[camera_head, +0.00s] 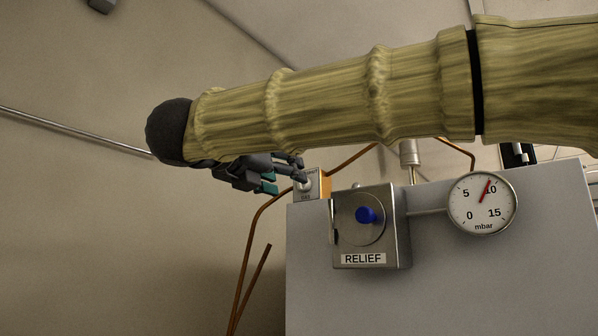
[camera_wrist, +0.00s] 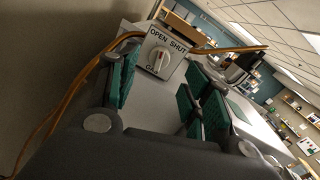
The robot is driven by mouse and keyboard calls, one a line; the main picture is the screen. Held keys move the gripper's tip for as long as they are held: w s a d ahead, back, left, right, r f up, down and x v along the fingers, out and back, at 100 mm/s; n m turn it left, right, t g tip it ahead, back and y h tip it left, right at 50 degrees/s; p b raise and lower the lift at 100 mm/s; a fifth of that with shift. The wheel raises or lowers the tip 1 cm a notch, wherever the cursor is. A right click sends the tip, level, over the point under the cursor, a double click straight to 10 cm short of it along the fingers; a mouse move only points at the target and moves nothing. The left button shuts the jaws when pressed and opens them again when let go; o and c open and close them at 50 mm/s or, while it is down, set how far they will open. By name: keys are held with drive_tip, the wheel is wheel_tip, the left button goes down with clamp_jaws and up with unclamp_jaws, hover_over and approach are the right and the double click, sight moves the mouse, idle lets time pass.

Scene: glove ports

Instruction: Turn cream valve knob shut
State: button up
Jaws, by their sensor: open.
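The cream valve knob (camera_wrist: 156,63) sits on a grey plate (camera_wrist: 170,46) marked OPEN on the left, SHUT on the right and GAS below. In the wrist view it lies ahead of my gripper (camera_wrist: 155,85), between the two teal-padded fingers. The fingers are open, with nothing between their pads. I cannot tell which mark the knob points to. In the head view the knob (camera_head: 304,185) is small and partly hidden by my gripper (camera_head: 284,176), whose fingers are just left of and above it, close to the plate. Whether they touch it is unclear.
A RELIEF box (camera_head: 371,250) with a blue knob (camera_head: 366,215) stands right of the valve in the head view. A round mbar gauge (camera_head: 482,203) is further right, its needle near 10. Copper pipes (camera_head: 247,255) run beside the grey cabinet (camera_head: 440,290).

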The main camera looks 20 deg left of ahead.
drive_tip(key=p+x, duration=0.2)
drive_tip(key=x, duration=0.3)
drive_tip(key=shift+w+p, duration=0.25)
drive_tip(key=shift+p, duration=0.05)
drive_tip(key=shift+c, duration=0.2)
drive_tip(key=c, duration=1)
